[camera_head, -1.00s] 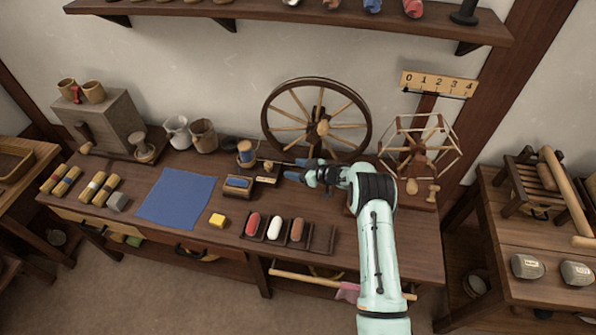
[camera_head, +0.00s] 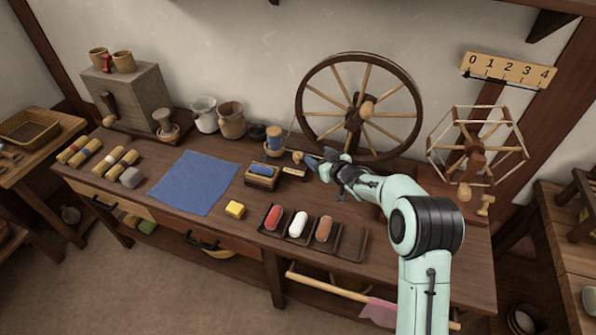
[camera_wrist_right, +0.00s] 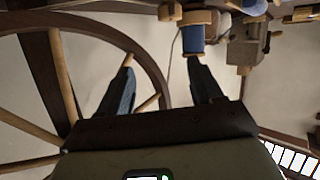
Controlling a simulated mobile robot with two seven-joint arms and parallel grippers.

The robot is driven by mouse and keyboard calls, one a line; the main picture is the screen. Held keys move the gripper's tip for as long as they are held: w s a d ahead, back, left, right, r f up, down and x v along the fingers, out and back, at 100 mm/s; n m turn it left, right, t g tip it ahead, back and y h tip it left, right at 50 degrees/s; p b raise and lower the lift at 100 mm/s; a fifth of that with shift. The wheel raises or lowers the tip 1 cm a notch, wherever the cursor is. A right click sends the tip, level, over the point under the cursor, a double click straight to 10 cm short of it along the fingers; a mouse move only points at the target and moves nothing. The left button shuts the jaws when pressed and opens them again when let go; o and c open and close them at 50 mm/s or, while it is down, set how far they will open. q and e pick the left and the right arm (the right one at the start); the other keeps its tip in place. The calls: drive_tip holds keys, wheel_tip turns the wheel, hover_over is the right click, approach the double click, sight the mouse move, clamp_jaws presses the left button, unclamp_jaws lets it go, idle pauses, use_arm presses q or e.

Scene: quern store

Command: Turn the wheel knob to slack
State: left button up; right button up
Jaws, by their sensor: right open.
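The large spoked spinning wheel (camera_head: 407,119) stands upright at the back of the bench, with a round wooden knob (camera_head: 366,110) at its hub. A smaller wooden knob (camera_head: 298,157) sits low at the wheel's left, beside a blue spool (camera_head: 275,140) and a small labelled plate (camera_head: 293,173); the label is too small to read. I cannot tell for certain which is the wheel knob. My right gripper (camera_head: 320,157) is open and empty, just right of the small knob and apart from it. In the right wrist view the spread fingers (camera_wrist_right: 160,70) point towards the blue spool (camera_wrist_right: 193,42). My left gripper is not in view.
A skein winder (camera_head: 474,150) stands at the right, under a numbered scale (camera_head: 508,70). The bench front has free room.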

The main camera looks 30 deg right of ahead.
sight(299, 155)
drive_tip(key=shift+m+g+h, duration=0.3)
drive_tip(key=shift+m+h, duration=0.1)
drive_tip(key=shift+m, duration=0.5)
drive_tip(key=w+f+b, duration=0.2)
drive_tip(key=w+a+f+b, duration=0.1)
drive_tip(key=w, duration=0.1)
drive_tip(key=w+a+f+b, duration=0.1)
drive_tip(key=w+f+b, duration=0.1)
drive_tip(key=shift+w+f+b, duration=0.25)
drive_tip(key=shift+f+b, duration=0.05)
drive_tip(key=shift+f, duration=0.05)
drive_tip(key=x, duration=0.3)
drive_tip(key=shift+w+p, duration=0.15)
drive_tip(key=shift+p, duration=0.15)
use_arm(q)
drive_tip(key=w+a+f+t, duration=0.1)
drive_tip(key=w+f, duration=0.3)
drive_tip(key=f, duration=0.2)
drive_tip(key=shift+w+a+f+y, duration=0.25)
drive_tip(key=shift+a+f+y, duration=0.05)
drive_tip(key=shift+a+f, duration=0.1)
use_arm(e)
drive_tip(key=shift+x, duration=0.9)
